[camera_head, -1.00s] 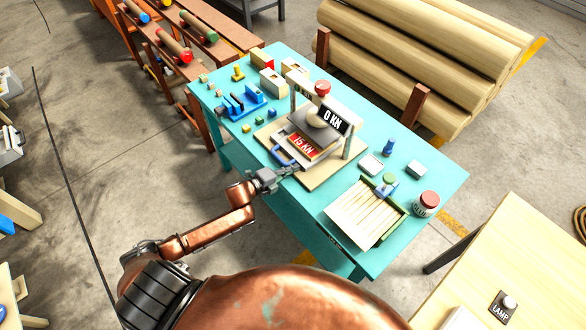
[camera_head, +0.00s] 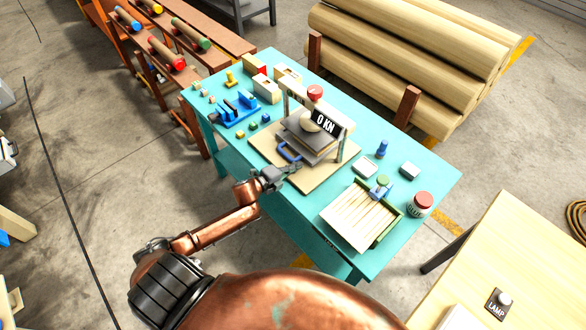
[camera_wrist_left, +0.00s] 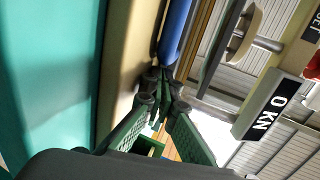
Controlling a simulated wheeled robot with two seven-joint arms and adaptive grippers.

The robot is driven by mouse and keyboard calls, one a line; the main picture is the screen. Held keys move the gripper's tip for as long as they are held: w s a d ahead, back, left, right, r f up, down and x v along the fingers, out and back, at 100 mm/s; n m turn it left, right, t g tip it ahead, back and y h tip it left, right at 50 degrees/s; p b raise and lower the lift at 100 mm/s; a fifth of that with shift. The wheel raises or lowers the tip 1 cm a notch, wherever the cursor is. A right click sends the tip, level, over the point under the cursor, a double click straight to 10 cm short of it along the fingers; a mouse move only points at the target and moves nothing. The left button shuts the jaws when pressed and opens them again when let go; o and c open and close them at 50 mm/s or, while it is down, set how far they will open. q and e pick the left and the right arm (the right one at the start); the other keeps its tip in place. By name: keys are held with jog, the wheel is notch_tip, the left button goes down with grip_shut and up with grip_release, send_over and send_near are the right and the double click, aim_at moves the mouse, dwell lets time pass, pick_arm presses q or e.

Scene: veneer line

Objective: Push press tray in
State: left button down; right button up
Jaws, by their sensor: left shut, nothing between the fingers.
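The press (camera_head: 345,143) stands on a tan board on the teal table. Its black sign reads "0 KN". A red knob (camera_head: 314,92) tops it. The tray (camera_head: 318,158) is in the press, under the grey plate, with its blue handle (camera_head: 287,153) sticking out towards me. My left gripper (camera_head: 292,168) is shut and empty, right by the handle at the tray's front. In the left wrist view the closed fingertips (camera_wrist_left: 163,88) meet close to the end of the blue handle (camera_wrist_left: 174,32); I cannot tell whether they touch it. My right gripper is not in view.
A box of pale sticks (camera_head: 358,214) and a red-lidded jar (camera_head: 421,203) stand right of the press. A blue rack (camera_head: 238,110) and small blocks lie to its left. Logs (camera_head: 420,60) are stacked behind the table. The table's front left strip is clear.

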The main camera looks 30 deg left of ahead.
pick_arm(q)
jog(key=v, duration=0.4)
jog(key=shift+s+f+p, duration=0.1)
jog(key=shift+f+p, duration=0.25)
jog(key=s+d+f+n+g+y, duration=0.2)
jog(key=s+n+g, duration=0.3)
jog(key=s+n, duration=0.85)
jog(key=s+d+f+n+g+y, duration=0.1)
jog(key=s+n+g+y, duration=0.35)
jog(key=s, duration=1.65)
notch_tip(320, 180, down, 30)
jog(key=s+d+n+g+h, duration=0.2)
jog(key=s, duration=0.1)
jog(key=s+f+g, duration=0.1)
jog(key=s+f, duration=1.6)
jog(key=s, duration=0.1)
jog(key=shift+s+f, duration=0.15)
jog(key=shift+s, duration=0.2)
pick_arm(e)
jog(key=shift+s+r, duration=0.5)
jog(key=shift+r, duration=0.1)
